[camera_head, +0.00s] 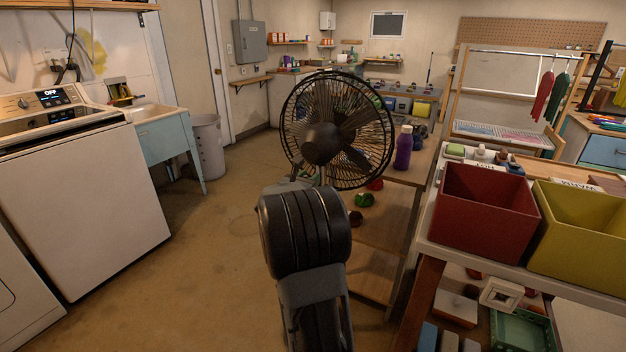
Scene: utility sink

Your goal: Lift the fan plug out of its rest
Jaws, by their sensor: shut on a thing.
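A black caged fan (337,130) stands in the middle of the view, facing me, beside a purple bottle (403,148). Its base and stem are mostly hidden behind my dark arm. I cannot make out the fan plug, its cord or its rest; they may be behind my arm or too small to see. My gripper is not visible: the thick black link of my arm rises in front of the fan and hides the arm's end. Whether the arm touches the fan cannot be told.
A wooden shelf unit (375,250) stands behind my arm. A red bin (484,217) and a yellow bin (582,240) sit on a bench at the right. A white washer (85,205) and a blue utility sink (165,140) stand at the left. The floor (205,265) between is open.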

